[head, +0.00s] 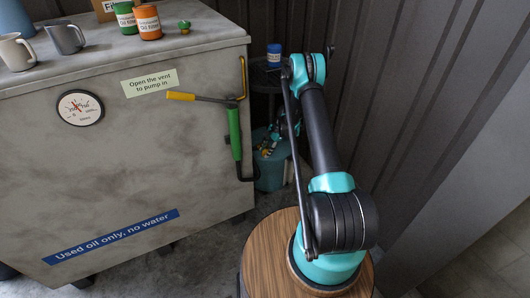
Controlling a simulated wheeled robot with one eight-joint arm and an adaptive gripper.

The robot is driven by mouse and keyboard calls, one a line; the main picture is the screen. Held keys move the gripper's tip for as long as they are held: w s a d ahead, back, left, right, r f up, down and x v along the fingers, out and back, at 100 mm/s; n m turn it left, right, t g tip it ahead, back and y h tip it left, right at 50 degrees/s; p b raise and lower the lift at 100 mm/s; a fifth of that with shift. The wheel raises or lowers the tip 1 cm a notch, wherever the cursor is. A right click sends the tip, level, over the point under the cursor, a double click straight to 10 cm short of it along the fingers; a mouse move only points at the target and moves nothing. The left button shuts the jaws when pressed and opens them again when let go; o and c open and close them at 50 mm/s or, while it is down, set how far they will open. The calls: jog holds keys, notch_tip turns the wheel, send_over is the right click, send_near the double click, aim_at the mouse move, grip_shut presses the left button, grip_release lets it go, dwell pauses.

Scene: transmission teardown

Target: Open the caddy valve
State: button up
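A small green knob-like fitting (184,27) stands on the top of the grey tank (190,200), near its back right; it may be the valve, but no label shows which part is the caddy valve. A hand pump (235,133) with a green body and a yellow-ended lever is mounted at the tank's right front corner. My arm rises from a round wooden-topped base and folds down beyond its elbow. My gripper (268,147) seems to be low behind the arm, right of the pump and apart from the green fitting. It is small and partly hidden, so its fingers are unclear.
Two mugs (66,37), a green can (124,17) and an orange can (148,22) stand on the tank top. A gauge (80,108) is on its front. A blue can (274,55) stands on a dark stand behind. A teal bucket (270,175) is on the floor.

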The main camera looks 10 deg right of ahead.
jog(key=shift+a+f, duration=0.15)
jog(key=shift+f, duration=0.2)
jog(key=shift+c, duration=0.6)
grip_shut()
jog(key=shift+s+a+h, duration=0.15)
jog(key=shift+a+h, duration=0.1)
jog(key=shift+h, duration=0.45)
jog(key=shift+d+t+h, duration=0.1)
jog(key=shift+t+h, duration=0.4)
jog(key=shift+h, duration=0.2)
jog(key=shift+o, duration=0.6)
grip_release()
